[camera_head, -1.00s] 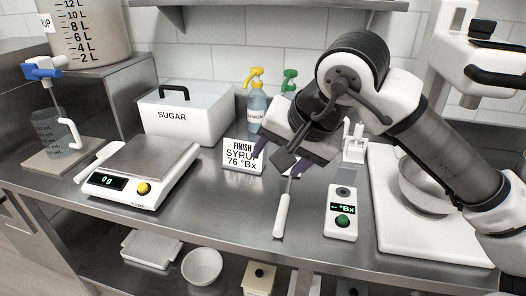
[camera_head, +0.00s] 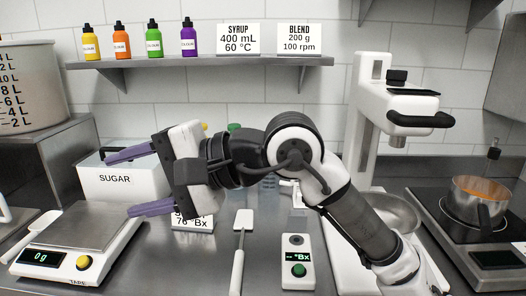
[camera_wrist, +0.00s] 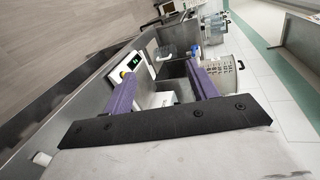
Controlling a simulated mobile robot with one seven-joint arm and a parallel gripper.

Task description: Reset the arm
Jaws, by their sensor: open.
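My gripper (camera_head: 140,182) is in the air over the left half of the steel counter in the head view, pointing left. Its two purple fingers are spread wide with nothing between them. In the wrist view my gripper (camera_wrist: 160,85) also shows open and empty. A white-handled spatula (camera_head: 239,255) lies on the counter, apart from the gripper.
A scale (camera_head: 75,240) reading 0g stands at the left, and a refractometer (camera_head: 297,262) at the middle front. A stand mixer (camera_head: 385,110) and a pot of orange liquid on a burner (camera_head: 480,190) are at the right. A shelf (camera_head: 200,62) with several bottles hangs above.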

